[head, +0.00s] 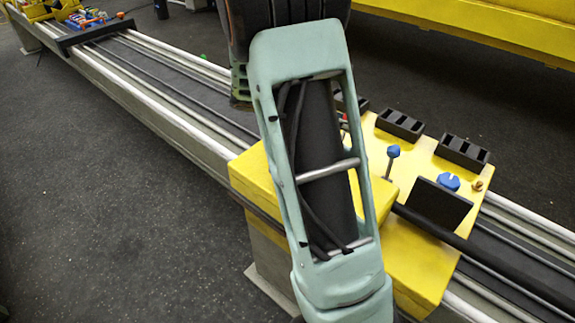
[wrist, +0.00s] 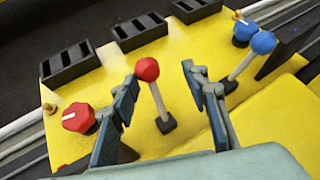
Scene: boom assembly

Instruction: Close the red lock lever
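The red lock lever has a red ball (wrist: 147,69) on a thin grey stem, rising from a dark base on the yellow block (wrist: 180,58) in the wrist view. The stem leans slightly. My gripper (wrist: 160,78) is open, with one dark finger on each side of the lever. The left finger is close to the stem and the right finger is farther off; I see no clear contact. In the head view my arm hides the gripper and nearly all of the red lever.
A red knob (wrist: 78,117) is left of the lever. Black slotted blocks (head: 400,125) line the far edge. The yellow block sits on a long rail (head: 150,85).

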